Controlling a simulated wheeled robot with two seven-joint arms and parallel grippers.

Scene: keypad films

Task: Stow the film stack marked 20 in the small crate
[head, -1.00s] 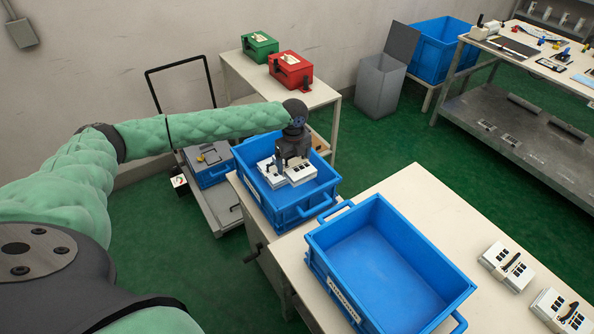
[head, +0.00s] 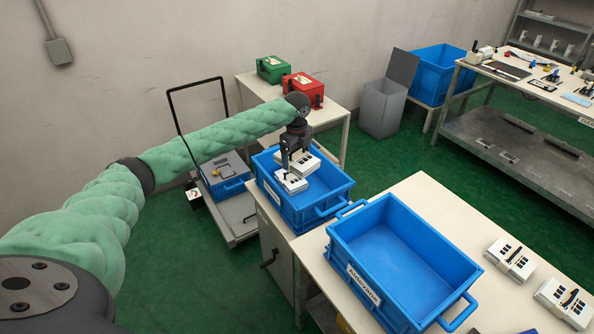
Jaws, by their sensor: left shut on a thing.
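My left gripper (head: 290,165) points down over the smaller blue crate (head: 316,213) and is shut on a white film stack (head: 291,183) with dark keypad squares on top. The held stack is within the crate's outline; I cannot tell whether it touches the bottom. A second white stack (head: 313,164) shows just behind it, partly hidden by the gripper. The number 20 cannot be read on either stack. My right gripper is not in view.
A larger, empty blue crate (head: 465,296) with a white label stands on the near table (head: 425,200). Two film stacks, one (head: 511,260) and another (head: 566,302), lie to its right. Green (head: 272,69) and red (head: 302,89) boxes stand on the table behind.

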